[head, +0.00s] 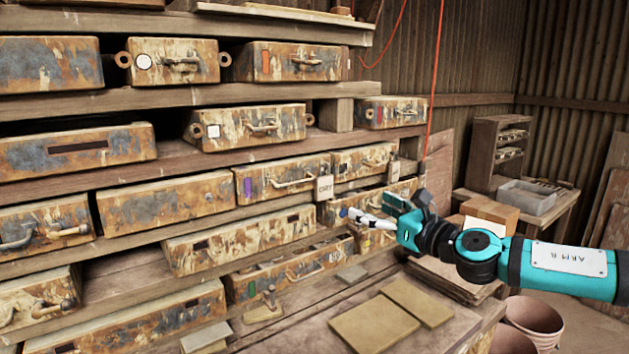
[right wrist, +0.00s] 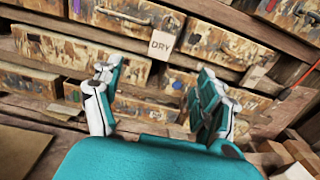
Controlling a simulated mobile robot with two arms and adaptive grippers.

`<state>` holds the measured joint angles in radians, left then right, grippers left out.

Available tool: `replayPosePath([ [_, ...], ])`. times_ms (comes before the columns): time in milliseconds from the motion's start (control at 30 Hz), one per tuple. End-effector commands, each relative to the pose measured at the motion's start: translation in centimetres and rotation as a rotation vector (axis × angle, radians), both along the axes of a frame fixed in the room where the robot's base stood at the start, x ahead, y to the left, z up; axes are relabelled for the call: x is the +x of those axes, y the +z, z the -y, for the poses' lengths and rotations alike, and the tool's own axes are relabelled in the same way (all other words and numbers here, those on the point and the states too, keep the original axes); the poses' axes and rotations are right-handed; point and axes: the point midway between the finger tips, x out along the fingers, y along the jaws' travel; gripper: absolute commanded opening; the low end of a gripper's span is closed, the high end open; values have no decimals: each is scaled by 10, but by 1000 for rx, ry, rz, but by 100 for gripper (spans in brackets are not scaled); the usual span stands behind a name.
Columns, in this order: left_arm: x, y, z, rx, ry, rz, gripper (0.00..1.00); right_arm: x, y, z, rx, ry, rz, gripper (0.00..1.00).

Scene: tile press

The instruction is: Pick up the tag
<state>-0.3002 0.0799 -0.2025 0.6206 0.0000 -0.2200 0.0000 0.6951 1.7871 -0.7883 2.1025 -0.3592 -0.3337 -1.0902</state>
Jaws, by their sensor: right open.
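A small pale tag marked DRY (head: 325,187) hangs at the front of a shelf, at the right end of the drawer with the purple mark. It also shows in the right wrist view (right wrist: 161,45), ahead of the fingers and between them sideways. A second pale tag (head: 394,172) hangs farther right, also in the right wrist view (right wrist: 252,76); its writing is not readable. My right gripper (head: 372,211) is open and empty, to the right of and below the DRY tag in the head view, apart from it. My left gripper is not in view.
The rack holds several rusty drawers (head: 265,126) on wooden shelves. Flat tiles (head: 374,325) lie on the bench below my right arm. A red cord (head: 434,90) hangs behind the arm. A side table with a grey bin (head: 525,197) stands at the right.

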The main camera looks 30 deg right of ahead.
Motion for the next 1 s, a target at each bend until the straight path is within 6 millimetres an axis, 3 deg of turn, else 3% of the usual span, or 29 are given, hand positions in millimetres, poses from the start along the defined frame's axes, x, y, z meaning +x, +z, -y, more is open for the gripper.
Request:
replayPosePath([
  [33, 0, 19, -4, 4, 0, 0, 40, 10, 9, -1, 9, 2, -1, 75],
  [100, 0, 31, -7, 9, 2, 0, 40, 23, 9, -2, 10, 2, -1, 75],
  [400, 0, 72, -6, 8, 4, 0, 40, 79, 8, -7, 9, 0, 1, 75],
  [733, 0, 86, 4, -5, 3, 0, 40, 107, 7, -8, 6, -1, 1, 75],
  [900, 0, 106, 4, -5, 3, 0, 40, 133, 16, -10, 7, -1, 1, 75],
  [1000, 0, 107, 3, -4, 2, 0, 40, 145, 11, -10, 6, -2, 0, 75],
])
